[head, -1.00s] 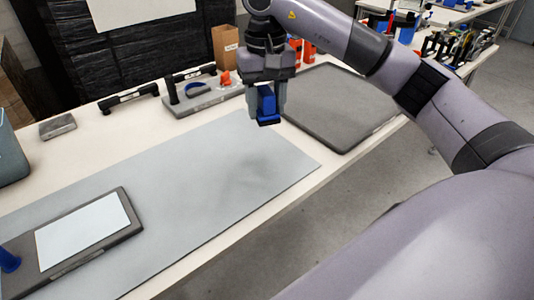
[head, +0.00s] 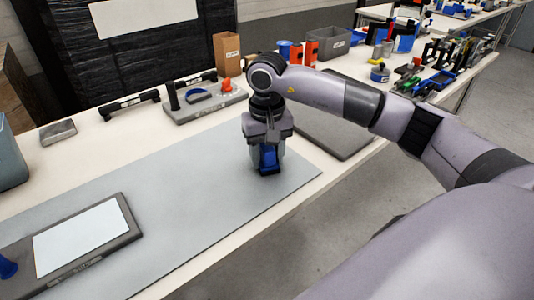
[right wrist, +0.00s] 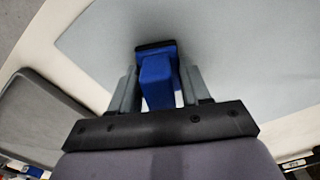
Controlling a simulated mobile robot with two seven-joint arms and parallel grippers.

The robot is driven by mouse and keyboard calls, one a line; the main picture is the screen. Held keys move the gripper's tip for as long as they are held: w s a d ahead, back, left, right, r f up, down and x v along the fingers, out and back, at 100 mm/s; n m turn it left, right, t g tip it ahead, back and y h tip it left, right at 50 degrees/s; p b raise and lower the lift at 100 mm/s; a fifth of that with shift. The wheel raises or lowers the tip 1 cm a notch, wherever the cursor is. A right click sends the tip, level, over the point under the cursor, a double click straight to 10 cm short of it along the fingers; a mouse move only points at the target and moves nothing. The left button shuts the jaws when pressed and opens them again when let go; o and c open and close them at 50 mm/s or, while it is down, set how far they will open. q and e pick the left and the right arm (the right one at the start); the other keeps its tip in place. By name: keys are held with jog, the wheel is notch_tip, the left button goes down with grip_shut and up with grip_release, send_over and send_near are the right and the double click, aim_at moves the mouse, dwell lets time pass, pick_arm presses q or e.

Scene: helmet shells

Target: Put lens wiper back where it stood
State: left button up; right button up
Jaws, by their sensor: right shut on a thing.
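My right gripper (head: 267,163) is shut on the lens wiper (head: 268,157), a blue block with a black edge along its lower end. The wiper is held upright over the right end of the grey-blue mat (head: 190,180); I cannot tell whether it touches the mat. In the right wrist view, the wiper (right wrist: 157,80) sits between the two grey fingers (right wrist: 157,90), its black edge pointing away from the gripper, with the mat (right wrist: 240,50) behind it. The fingers partly hide its sides. My left gripper is not in view.
A dark grey pad (head: 335,135) lies right of the mat, partly behind my arm. A grey stand (head: 205,107) with a blue ring and an orange piece is at the back. A tray with a pale panel (head: 82,237) lies at the left. The mat's middle is clear.

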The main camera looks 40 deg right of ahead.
jog(key=shift+f, duration=0.2)
jog(key=o, duration=0.9)
jog(key=shift+r, duration=0.1)
jog(key=shift+r, duration=0.1)
jog(key=shift+r, duration=0.25)
notch_tip(320, 180, up, 12)
jog(key=shift+f, duration=0.15)
jog(key=shift+f, duration=0.1)
